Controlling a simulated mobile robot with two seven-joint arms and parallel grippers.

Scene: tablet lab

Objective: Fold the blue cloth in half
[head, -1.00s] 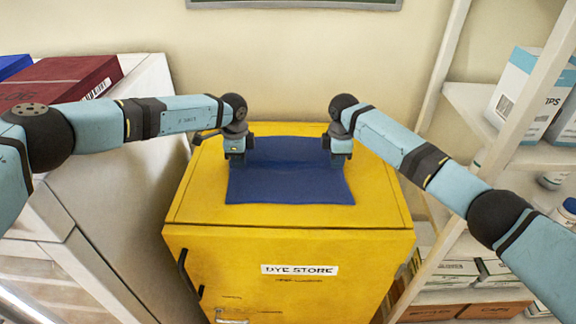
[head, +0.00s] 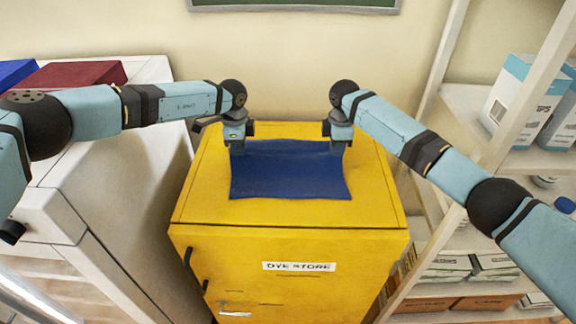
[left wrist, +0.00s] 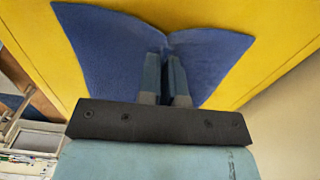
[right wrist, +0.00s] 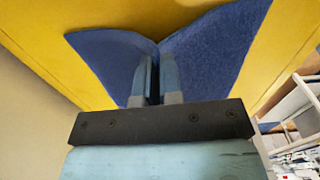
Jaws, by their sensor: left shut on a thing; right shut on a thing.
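The blue cloth (head: 290,175) lies on top of the yellow cabinet, its front part spread flat toward the front edge. My left gripper (head: 238,150) is shut on the cloth at its far left side, and my right gripper (head: 341,149) is shut on it at its far right side. In the left wrist view the cloth (left wrist: 110,50) is pinched into a crease between the fingers (left wrist: 167,62). In the right wrist view the cloth (right wrist: 215,55) is creased the same way at the fingers (right wrist: 156,62). The cloth's far edge rises between the grippers.
The yellow cabinet (head: 290,213) has free top around the cloth. A white cabinet (head: 105,160) with a red box (head: 75,73) stands at the left. White shelves (head: 480,125) with boxes stand at the right. A wall is close behind.

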